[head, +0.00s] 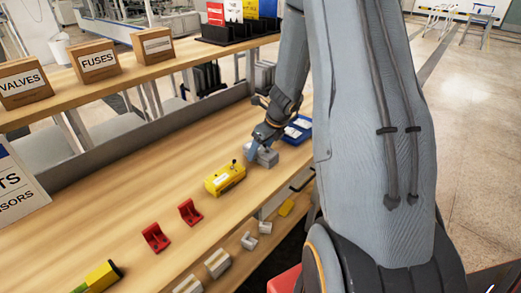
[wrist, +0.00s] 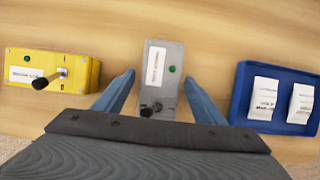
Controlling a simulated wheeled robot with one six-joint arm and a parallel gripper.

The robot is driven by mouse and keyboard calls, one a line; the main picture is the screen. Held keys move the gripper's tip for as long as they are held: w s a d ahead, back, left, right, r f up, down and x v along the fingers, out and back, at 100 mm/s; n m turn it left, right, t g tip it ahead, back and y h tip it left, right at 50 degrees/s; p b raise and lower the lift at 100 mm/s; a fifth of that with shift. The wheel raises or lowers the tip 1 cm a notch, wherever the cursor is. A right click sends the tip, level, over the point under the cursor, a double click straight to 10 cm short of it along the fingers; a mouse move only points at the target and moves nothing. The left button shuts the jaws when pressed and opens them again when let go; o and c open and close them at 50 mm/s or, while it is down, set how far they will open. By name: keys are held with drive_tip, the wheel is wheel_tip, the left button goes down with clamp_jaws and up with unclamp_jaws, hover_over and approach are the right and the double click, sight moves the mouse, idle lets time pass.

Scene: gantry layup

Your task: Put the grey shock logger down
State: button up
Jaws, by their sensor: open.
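The grey shock logger (wrist: 162,65) is a grey box with a white label, a green button and a dark knob. It rests on the wooden bench top, between my gripper's two blue fingers in the wrist view. My gripper (wrist: 160,95) is open, with a gap between each finger and the logger's sides. In the head view the logger (head: 264,156) shows partly below my gripper (head: 262,140), near the bench's front edge.
A yellow box with a lever (wrist: 48,72) lies left of the logger. A blue tray (wrist: 240,100) with white packets is to its right. Two red brackets (head: 156,237) stand farther left on the bench (head: 110,215). Labelled boxes (head: 98,61) line the shelf behind.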

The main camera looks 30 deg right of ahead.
drive_tip(key=v, duration=1.1)
drive_tip(key=s+a+r+n+g, duration=0.1)
drive_tip(key=s+a+n, duration=0.8)
drive_tip(key=n, duration=0.7)
drive_tip(key=s+a+n+g+h, duration=0.1)
drive_tip(key=s+a+n+g, duration=0.1)
drive_tip(key=s+a+n, duration=0.7)
drive_tip(key=shift+s+a+r+n+h, duration=0.35)
drive_tip(key=shift+s+n, duration=0.1)
drive_tip(key=shift+n, duration=3.05)
